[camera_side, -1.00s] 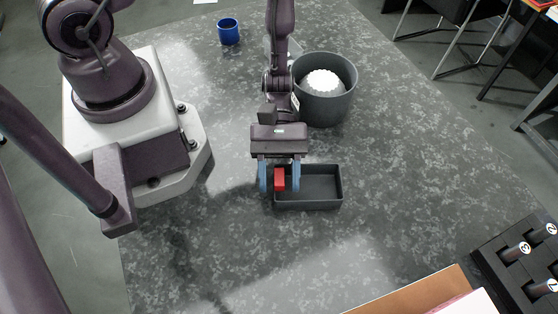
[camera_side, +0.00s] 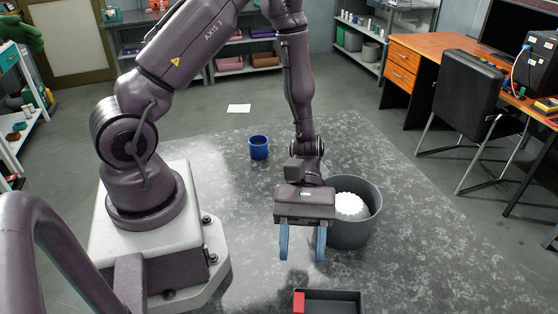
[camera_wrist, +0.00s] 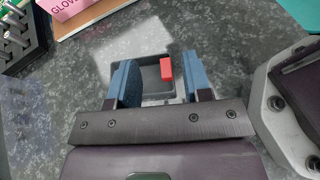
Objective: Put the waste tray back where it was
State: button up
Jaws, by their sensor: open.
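The waste tray (camera_side: 345,296) is a shallow dark grey rectangular tray on the speckled table, cut off by the bottom edge of the side view. A red block-like tab (camera_side: 298,302) sits at its left wall. My gripper (camera_side: 302,256) is open and empty, its two blue fingers pointing down, above and apart from the tab. In the wrist view the tray (camera_wrist: 148,80) and red tab (camera_wrist: 166,68) show between the spread fingers of my gripper (camera_wrist: 159,62).
A large grey round bin (camera_side: 352,232) with a white ribbed item (camera_side: 350,205) stands right behind my gripper. A blue cup (camera_side: 259,147) stands farther back. The wrist view shows a dark rack (camera_wrist: 18,38) and a brown board (camera_wrist: 88,18) at upper left.

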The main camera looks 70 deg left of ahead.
jog(key=s+a+r+m+t+y, duration=0.1)
jog(key=a+r+m+t+y, duration=0.4)
jog(key=r, duration=0.6)
jog(key=s+a+r+m+t+y, duration=0.1)
jog(key=a+r+m+t+y, duration=0.4)
jog(key=r, duration=0.7)
jog(key=a+m+y, duration=0.2)
jog(key=a+m, duration=0.1)
jog(key=a, duration=0.1)
jog(key=shift+s+t, duration=0.15)
jog(key=shift+t, duration=0.25)
